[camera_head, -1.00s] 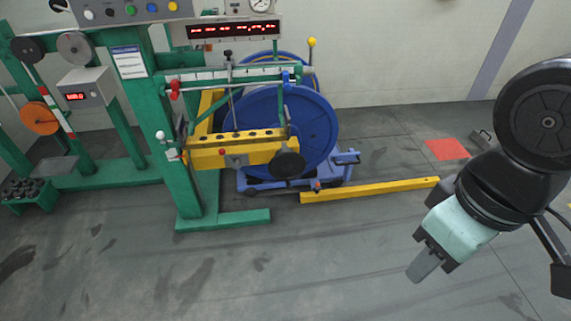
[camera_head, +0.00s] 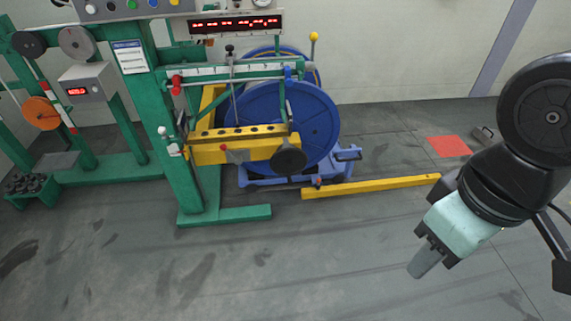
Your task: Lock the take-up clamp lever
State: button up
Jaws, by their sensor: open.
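The take-up reel (camera_head: 300,115) is a large blue spool on a blue cradle (camera_head: 268,178), behind the yellow beam of the green frame. Several levers and knobs show around it: a yellow-tipped lever (camera_head: 313,50) standing upright behind the reel, a red-knobbed handle (camera_head: 176,85) on the upper rail, and a small red knob (camera_head: 224,148) with a grey lever on the yellow beam (camera_head: 205,153). I cannot tell which is the clamp lever. My gripper (camera_head: 422,262) is open and empty, pointing down at the right, well apart from the machine.
A yellow floor bar (camera_head: 370,187) lies between my gripper and the reel. A black round handwheel (camera_head: 289,160) sticks out from the beam. Green machine feet (camera_head: 235,215) stand on the floor. A red floor patch (camera_head: 449,146) lies at the right. The front floor is clear.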

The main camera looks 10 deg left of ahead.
aim_at(238, 158)
jog(key=i+j+u, duration=0.15)
jog(key=j, duration=0.3)
jog(key=i+j+u, duration=0.15)
jog(key=j, duration=0.3)
jog(key=i+j+u, duration=0.15)
jog(key=j, duration=0.25)
jog(key=i+j+u, duration=0.15)
jog(key=j, duration=0.25)
jog(key=i, duration=0.1)
